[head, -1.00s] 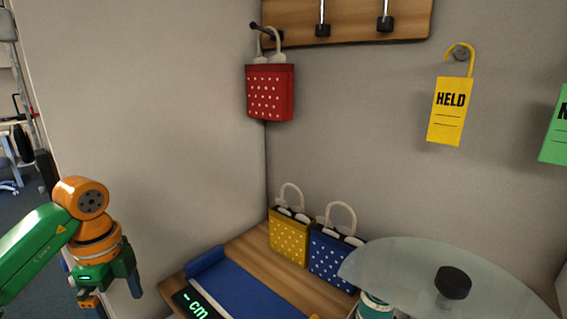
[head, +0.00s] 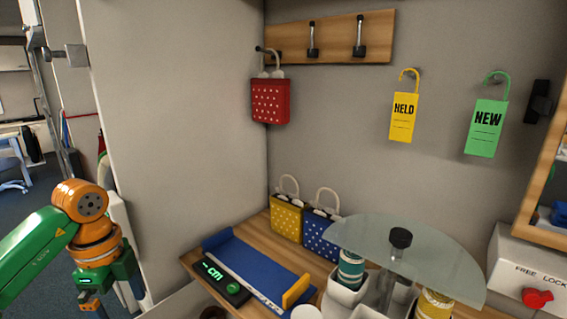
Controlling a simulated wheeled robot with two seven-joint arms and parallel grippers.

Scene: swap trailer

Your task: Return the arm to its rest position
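My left arm comes in from the left, with its gripper (head: 112,300) hanging low, its fingers pointing down and spread apart with nothing seen between them. The fingertips are near the bottom edge of the view. The gripper is left of the wooden shelf and touches none of the bags. My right gripper is out of view.
A red dotted bag (head: 270,101) hangs from a hook on the wooden rack (head: 285,42). Yellow (head: 286,219) and blue (head: 320,236) bags stand on the shelf beside a blue measuring board (head: 255,265). A round glass plate (head: 440,250) juts out at right. HELD (head: 403,117) and NEW (head: 487,128) tags hang behind.

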